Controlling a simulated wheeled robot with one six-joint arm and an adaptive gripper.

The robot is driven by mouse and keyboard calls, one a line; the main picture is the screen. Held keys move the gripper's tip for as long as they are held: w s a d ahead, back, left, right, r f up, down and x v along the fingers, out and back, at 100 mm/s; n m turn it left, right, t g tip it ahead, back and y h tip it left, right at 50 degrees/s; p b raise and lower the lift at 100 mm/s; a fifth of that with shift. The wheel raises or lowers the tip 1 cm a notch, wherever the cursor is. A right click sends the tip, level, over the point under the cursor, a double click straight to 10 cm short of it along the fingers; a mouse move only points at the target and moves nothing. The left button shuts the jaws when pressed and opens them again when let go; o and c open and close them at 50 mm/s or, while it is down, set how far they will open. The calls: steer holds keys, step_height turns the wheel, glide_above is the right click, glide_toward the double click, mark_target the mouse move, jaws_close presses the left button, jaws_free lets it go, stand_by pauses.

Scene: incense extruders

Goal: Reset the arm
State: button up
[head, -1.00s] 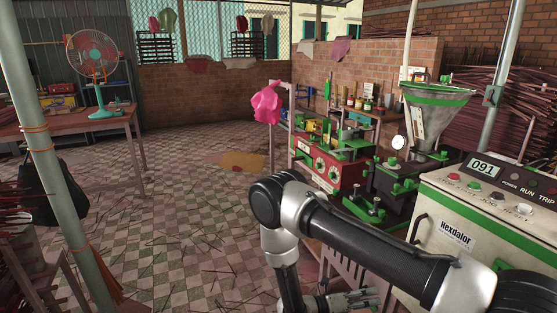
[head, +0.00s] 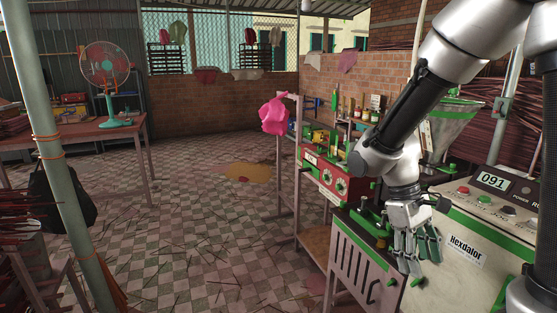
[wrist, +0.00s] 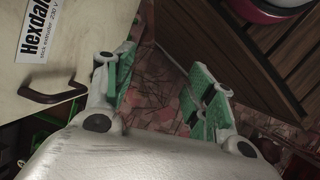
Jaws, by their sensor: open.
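My gripper (head: 416,247) hangs pointing down at the right of the head view, in front of the machine's cabinet. Its green-padded fingers are apart and nothing is between them. In the wrist view my gripper (wrist: 160,95) also shows open, with the floor visible between the fingers. The white extruder control cabinet (head: 462,270), labelled Hexdalor, stands just right of and behind the gripper. In the wrist view its side with a dark handle (wrist: 52,92) is close to the left finger; I cannot tell if they touch.
A pink cloth (head: 275,117) hangs on a post. A table with a fan (head: 104,65) stands at the left, behind a pole (head: 55,165). The tiled floor in the middle is mostly free, with scattered sticks.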

steer(key=s+d+r+m+t+y, duration=0.1)
steer(key=s+d+r+m+t, duration=0.1)
steer(key=r, duration=0.5)
steer(key=s+d+r+m+t+y, duration=0.2)
steer(key=s+d+r+m+t, duration=0.1)
steer(key=r, duration=0.5)
steer(key=s+d+t, duration=0.1)
steer(key=s+t, duration=0.1)
steer(key=t, duration=0.1)
steer(key=shift+m, duration=0.3)
steer(key=shift+r, duration=0.1)
